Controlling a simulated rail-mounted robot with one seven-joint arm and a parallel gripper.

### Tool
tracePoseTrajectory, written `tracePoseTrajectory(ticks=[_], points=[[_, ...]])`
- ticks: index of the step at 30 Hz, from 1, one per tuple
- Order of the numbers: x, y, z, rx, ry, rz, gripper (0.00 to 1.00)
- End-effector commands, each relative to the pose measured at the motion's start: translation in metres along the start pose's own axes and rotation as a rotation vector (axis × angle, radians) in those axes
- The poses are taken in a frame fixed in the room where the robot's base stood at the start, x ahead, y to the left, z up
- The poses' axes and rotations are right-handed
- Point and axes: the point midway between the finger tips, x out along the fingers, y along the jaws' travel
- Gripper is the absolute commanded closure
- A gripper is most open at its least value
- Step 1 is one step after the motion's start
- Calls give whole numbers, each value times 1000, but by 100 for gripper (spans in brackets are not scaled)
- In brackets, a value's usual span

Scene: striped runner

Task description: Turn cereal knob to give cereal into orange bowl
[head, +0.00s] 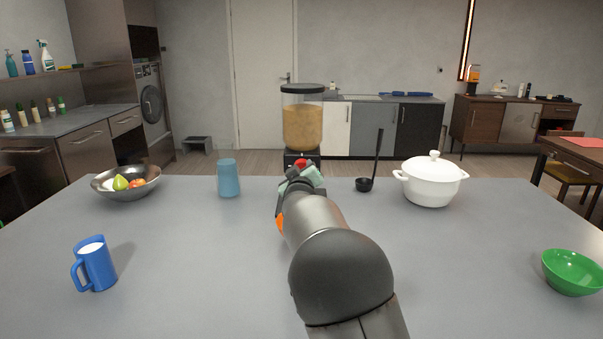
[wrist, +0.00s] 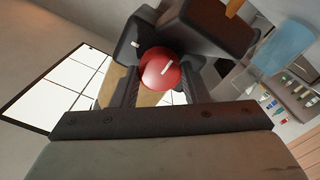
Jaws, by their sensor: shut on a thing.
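The cereal dispenser (head: 303,125) stands at the far edge of the table, with a dark lid, a clear hopper of tan cereal and a dark base. Its red knob (head: 300,163) faces me at the base. In the wrist view the round red knob (wrist: 160,68), with a white mark, sits between my two fingers. My gripper (wrist: 160,80) is shut on it; the gripper also shows in the head view (head: 301,177). No whole orange bowl shows. A small orange patch shows at the left edge of my arm in the head view; I cannot tell whether it is the bowl.
A blue tumbler (head: 229,178) and a fruit bowl (head: 126,182) stand to the left, with a blue mug (head: 94,264) nearer. A black ladle (head: 366,183) and a white pot (head: 431,181) stand right of my gripper. A green bowl (head: 572,272) is at the right edge.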

Motion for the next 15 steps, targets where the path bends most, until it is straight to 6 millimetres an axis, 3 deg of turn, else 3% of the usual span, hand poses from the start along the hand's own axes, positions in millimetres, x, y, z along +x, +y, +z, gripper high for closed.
tracePoseTrajectory(ticks=[15], points=[[0,-1,2,415,0,0,82]])
